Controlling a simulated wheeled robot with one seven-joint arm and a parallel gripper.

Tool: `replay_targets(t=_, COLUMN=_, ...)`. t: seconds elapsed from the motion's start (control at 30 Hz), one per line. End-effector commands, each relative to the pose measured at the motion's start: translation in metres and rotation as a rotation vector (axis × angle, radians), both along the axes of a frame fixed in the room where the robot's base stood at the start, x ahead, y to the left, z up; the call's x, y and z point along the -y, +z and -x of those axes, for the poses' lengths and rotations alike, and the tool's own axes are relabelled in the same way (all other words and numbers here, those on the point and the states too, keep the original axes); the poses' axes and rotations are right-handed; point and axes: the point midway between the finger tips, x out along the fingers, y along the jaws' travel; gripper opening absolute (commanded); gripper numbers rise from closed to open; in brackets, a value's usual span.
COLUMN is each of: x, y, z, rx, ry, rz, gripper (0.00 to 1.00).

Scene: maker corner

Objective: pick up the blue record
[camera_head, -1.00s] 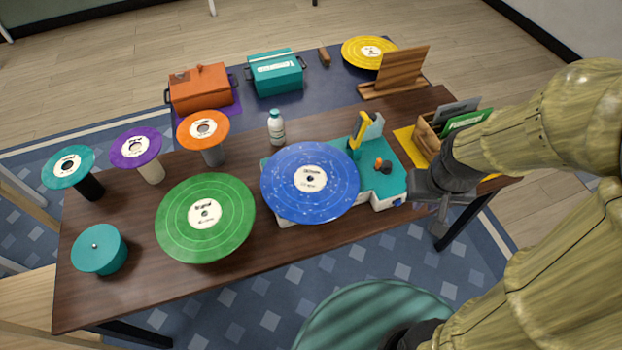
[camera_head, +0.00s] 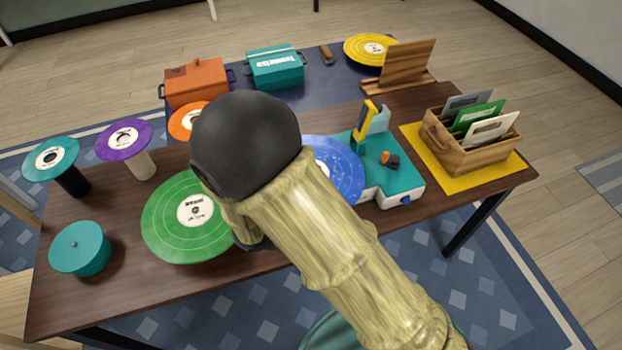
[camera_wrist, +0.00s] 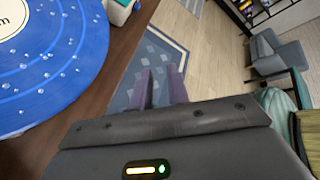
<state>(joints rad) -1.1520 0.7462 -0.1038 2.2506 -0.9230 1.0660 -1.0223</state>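The blue record (camera_head: 345,172) lies on the turquoise and white player (camera_head: 405,185) on the table. In the head view my arm covers its left part. In the wrist view the blue record (camera_wrist: 45,85) fills the left side, large and speckled, with part of its white label showing. My gripper (camera_wrist: 160,88) shows two fingers in the wrist view with a gap between them. They are empty, to the right of the record and beyond the table edge in that picture. In the head view the gripper is mostly hidden behind my arm.
A green record (camera_head: 170,228) lies left of the player. Purple (camera_head: 110,148) and teal (camera_head: 40,170) discs stand on posts, and an orange one (camera_head: 180,125) is partly hidden. A wooden crate (camera_head: 465,158) of sleeves stands on a yellow mat (camera_head: 425,165) at right.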

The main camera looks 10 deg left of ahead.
Motion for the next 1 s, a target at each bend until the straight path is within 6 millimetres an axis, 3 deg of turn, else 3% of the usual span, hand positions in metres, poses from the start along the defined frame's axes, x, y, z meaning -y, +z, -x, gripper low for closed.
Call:
replay_targets(t=0.03, x=-0.017, y=-0.014, z=0.003, rx=-0.02, ry=0.126, rz=0.084, gripper=0.17)
replay_targets(t=0.17, x=-0.063, y=-0.033, z=0.01, rx=-0.051, ry=0.433, rz=0.317, gripper=0.17)
replay_targets(t=0.3, x=-0.117, y=-0.054, z=0.03, rx=-0.043, ry=0.739, rz=0.583, gripper=0.17)
replay_targets(t=0.5, x=-0.175, y=-0.073, z=0.065, rx=0.018, ry=1.018, rz=0.866, gripper=0.17)
replay_targets(t=0.63, x=-0.186, y=-0.075, z=0.074, rx=0.036, ry=1.068, rz=0.925, gripper=0.17)
replay_targets(t=1.0, x=-0.185, y=-0.074, z=0.069, rx=0.033, ry=1.066, rz=0.923, gripper=0.17)
